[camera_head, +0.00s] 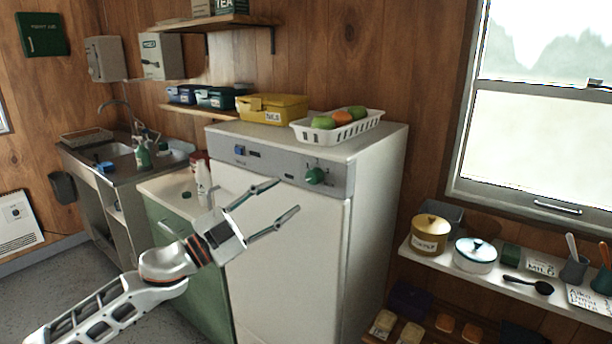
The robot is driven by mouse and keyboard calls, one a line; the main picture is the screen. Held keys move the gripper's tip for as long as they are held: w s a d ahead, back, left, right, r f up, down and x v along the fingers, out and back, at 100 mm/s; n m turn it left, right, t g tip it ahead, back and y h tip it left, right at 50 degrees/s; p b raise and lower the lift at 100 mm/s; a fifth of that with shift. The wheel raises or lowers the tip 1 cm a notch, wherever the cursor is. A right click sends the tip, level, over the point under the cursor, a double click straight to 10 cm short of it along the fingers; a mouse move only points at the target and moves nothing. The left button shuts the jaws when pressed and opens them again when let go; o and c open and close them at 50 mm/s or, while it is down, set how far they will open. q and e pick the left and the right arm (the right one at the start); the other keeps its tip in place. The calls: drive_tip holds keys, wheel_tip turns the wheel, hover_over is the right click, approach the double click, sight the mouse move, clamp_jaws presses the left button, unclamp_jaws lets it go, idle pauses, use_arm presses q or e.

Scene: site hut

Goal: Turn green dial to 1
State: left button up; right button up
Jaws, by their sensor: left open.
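The green dial (315,176) is a round knob on the grey control panel (270,165) at the top of the white fridge-like appliance (300,250). Small marks surround it, too small to read, so I cannot tell its setting. My left gripper (288,195) is open and empty in front of the appliance, below and left of the dial. Its two fingers point up and right toward the panel, and it appears apart from the dial. My right gripper is not in view.
A white basket (340,132) of produce and a yellow box (272,108) stand on the appliance. A blue switch (240,150) is at the panel's left. A white bottle (203,183) stands on the counter behind my left arm. A shelf with pots (475,255) is at right.

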sight(310, 179)
use_arm(q)
drive_tip(key=shift+p+x, duration=0.4)
drive_tip(key=shift+x, duration=3.5)
drive_tip(key=shift+s, duration=0.1)
drive_tip(key=c, duration=1.1)
